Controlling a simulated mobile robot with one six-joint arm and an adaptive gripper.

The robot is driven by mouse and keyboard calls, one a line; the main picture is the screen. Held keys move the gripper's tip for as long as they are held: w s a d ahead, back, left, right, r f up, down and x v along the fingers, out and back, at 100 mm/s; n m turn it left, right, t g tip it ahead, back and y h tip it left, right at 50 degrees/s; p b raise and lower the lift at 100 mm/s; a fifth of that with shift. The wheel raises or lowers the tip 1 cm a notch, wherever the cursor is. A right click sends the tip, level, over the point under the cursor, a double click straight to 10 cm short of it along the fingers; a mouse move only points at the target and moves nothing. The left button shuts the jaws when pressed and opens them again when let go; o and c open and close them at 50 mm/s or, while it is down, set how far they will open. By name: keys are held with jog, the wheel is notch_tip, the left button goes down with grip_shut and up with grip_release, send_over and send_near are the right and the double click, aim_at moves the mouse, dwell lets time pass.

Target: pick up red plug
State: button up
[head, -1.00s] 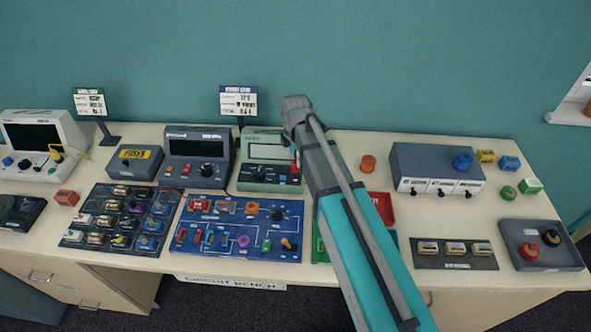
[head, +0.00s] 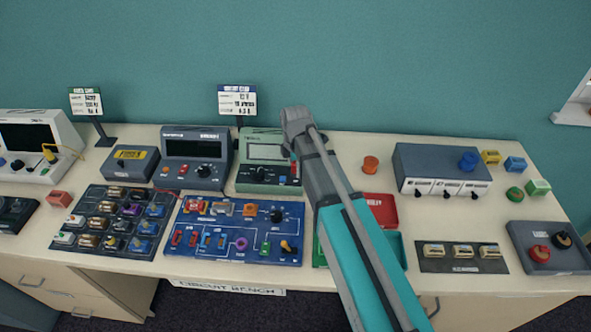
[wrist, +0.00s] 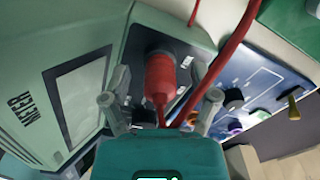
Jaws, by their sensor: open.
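The red plug (wrist: 160,78) stands in the dark front panel of the green meter (wrist: 75,95) in the wrist view, with a red lead running from it. My gripper (wrist: 161,98) is open, with one finger on each side of the plug. The fingers look apart from the plug, and nothing is held. In the head view the green meter (head: 262,178) stands at the back of the bench.
A blue circuit board (head: 232,245) lies in front of the meter. A grey meter (head: 193,178) stands close on its left. A red tray (head: 385,204), an orange knob (head: 370,164) and a grey box (head: 442,170) are to the right. A second red lead (wrist: 222,65) passes near the right finger.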

grip_shut()
dwell(0.5)
jog(key=shift+r, duration=0.1)
notch_tip(320, 180, up, 3)
jog(key=p, duration=0.2)
jog(key=shift+f+p, duration=0.2)
jog(key=shift+p, duration=0.15)
jog(key=s+d+r+p, duration=0.6)
jog(key=s+r+p, duration=0.4)
jog(key=s, duration=0.2)
jog(key=shift+s+d, duration=0.2)
jog(key=shift+d, duration=0.1)
dwell(0.4)
